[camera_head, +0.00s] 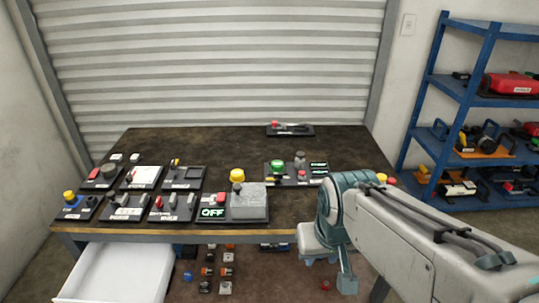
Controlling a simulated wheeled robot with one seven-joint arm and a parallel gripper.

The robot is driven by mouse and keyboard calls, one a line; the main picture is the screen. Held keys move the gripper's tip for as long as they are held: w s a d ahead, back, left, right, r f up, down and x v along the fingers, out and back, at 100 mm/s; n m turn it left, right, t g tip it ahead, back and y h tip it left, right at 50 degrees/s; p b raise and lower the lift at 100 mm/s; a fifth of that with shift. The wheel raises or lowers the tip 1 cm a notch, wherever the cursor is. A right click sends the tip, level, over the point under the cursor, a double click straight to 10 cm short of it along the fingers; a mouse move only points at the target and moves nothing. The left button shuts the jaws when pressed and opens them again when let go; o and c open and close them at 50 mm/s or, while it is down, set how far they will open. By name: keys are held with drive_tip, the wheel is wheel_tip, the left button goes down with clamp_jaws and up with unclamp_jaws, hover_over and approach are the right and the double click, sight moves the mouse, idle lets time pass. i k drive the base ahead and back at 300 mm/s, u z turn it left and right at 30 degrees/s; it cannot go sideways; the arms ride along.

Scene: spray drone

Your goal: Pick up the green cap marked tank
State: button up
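In the head view, a round green cap (277,167) sits on a black panel (288,181) at the right part of the dark workbench. Any marking on the cap is too small to read. The cap stands clear of my arm, which comes in from the lower right. My gripper (346,283) hangs at the table's front edge, to the right of and nearer than the cap, not touching it.
A grey block (248,201) and a yellow knob (237,175) stand left of the cap. Several black panels with switches fill the left of the bench. A red-handled item (290,129) lies at the back. An open white drawer (118,272) juts out front left. Blue shelves (431,85) stand right.

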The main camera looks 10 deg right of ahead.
sight(277, 166)
drive_tip(key=u, duration=0.4)
drive_tip(key=i, duration=1)
drive_tip(key=z, duration=0.6)
